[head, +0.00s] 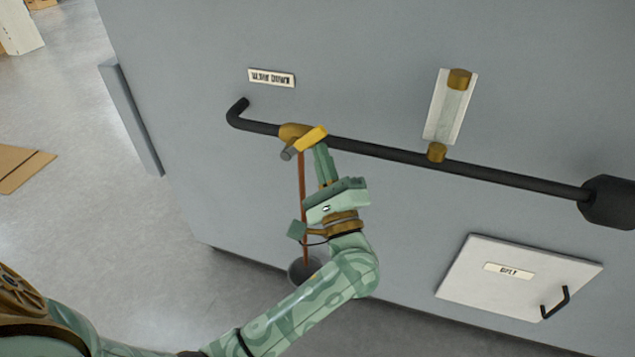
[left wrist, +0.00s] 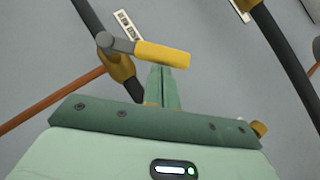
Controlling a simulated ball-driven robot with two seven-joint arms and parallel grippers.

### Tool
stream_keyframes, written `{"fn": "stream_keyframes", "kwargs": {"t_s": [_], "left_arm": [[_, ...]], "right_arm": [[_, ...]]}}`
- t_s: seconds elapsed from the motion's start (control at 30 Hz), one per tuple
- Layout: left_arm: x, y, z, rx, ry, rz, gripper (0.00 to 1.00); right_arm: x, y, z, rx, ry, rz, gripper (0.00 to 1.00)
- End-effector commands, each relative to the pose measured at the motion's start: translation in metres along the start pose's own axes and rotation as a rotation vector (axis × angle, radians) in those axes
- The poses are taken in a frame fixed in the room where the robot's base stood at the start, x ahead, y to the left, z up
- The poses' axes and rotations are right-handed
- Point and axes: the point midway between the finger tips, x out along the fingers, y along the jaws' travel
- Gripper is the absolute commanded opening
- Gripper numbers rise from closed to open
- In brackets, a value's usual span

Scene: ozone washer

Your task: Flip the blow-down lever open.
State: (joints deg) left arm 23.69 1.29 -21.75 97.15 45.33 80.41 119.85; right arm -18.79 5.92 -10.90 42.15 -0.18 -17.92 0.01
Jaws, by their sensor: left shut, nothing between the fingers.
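The blow-down lever (head: 312,136) is a short yellow handle on a brass valve body (head: 290,131), set on a black pipe under a label that seems to read "BLOW DOWN" (head: 271,78). The handle points up and to the right, slanting across the pipe. In the left wrist view the yellow lever (left wrist: 162,53) lies just beyond the fingertips. My left gripper (head: 320,150) is shut and empty, its fingertips right below the lever; I cannot tell whether they touch it. My right gripper is not in view.
A black pipe (head: 480,177) runs across the grey cabinet wall. A copper tube (head: 303,200) drops from the valve to a dark round drain (head: 303,270). A sight glass (head: 450,106) stands above the pipe, and a white hatch with a black handle (head: 500,290) is at lower right.

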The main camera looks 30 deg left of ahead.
Motion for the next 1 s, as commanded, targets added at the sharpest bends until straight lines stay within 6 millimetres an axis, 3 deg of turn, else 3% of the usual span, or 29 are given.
{"fn": "stream_keyframes", "kwargs": {"t_s": [0.37, 1.0], "left_arm": [[0.020, -0.012, 0.021, -0.256, -0.003, 0.250, 0.00], [0.043, -0.008, 0.043, -0.539, -0.002, 0.538, 0.00]], "right_arm": [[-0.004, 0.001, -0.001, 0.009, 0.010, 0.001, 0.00], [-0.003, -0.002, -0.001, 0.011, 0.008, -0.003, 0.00]]}}
